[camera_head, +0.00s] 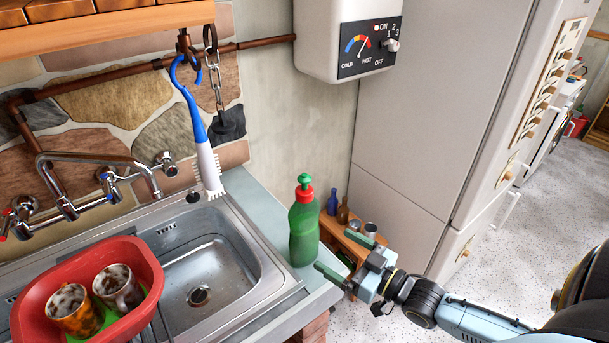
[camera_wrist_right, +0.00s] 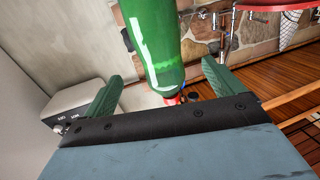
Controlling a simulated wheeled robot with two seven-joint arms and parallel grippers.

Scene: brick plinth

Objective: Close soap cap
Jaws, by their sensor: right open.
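The green soap bottle (camera_head: 304,235) stands upright on the grey counter, right of the sink. Its cap has a red collar (camera_head: 304,194) and a green tip (camera_head: 305,180) that stands up above the collar. My right gripper (camera_head: 335,251) is open and empty, just right of the bottle's lower part, its fingers towards it. The right wrist view is turned over: the bottle (camera_wrist_right: 155,40) appears between the spread green fingers (camera_wrist_right: 160,82), with the red collar (camera_wrist_right: 173,99) low in the picture, partly hidden by the gripper body. My left gripper is not in view.
The sink (camera_head: 210,270) holds a red basin (camera_head: 140,245) with two mugs. A blue-handled brush (camera_head: 196,125) hangs above. A low wooden shelf (camera_head: 335,228) with small bottles stands behind the gripper. A tall pale fridge (camera_head: 440,110) is behind right; the counter edge is near the bottle.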

